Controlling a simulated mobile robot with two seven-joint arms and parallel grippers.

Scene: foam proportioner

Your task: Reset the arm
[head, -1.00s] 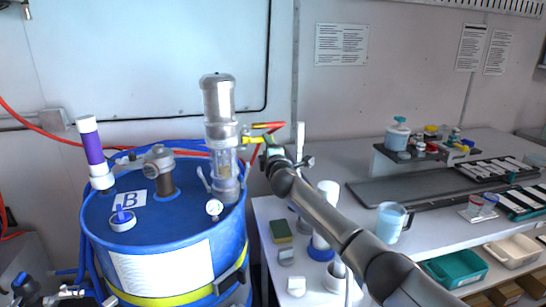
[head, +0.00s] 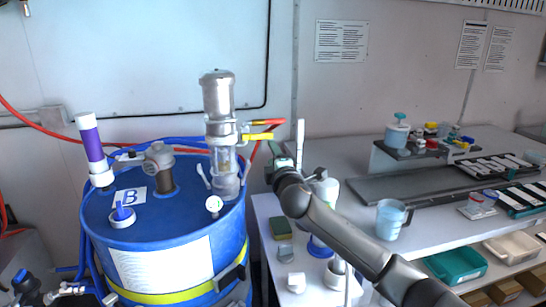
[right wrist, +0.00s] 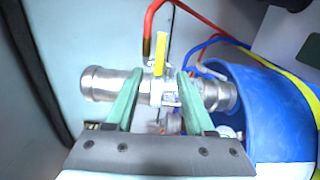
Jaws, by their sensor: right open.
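My right arm reaches in from the lower right of the head view. Its gripper (head: 276,152) is just right of the clear and metal pump (head: 218,130) standing on the blue drum (head: 160,235). In the right wrist view, the two green fingers of the gripper (right wrist: 161,76) are apart. The pump (right wrist: 105,84) lies across the picture beyond them, with its yellow-handled valve (right wrist: 160,55) showing between the fingers. The yellow handle (head: 257,137) points right in the head view. I see no grip on it. My left gripper is not in view.
A white-and-purple tube (head: 91,145) stands on the drum's left. A red hose (head: 40,128) runs behind. Right of the drum, a bench (head: 440,220) holds a blue jug (head: 390,219), a sponge (head: 280,228) and small containers.

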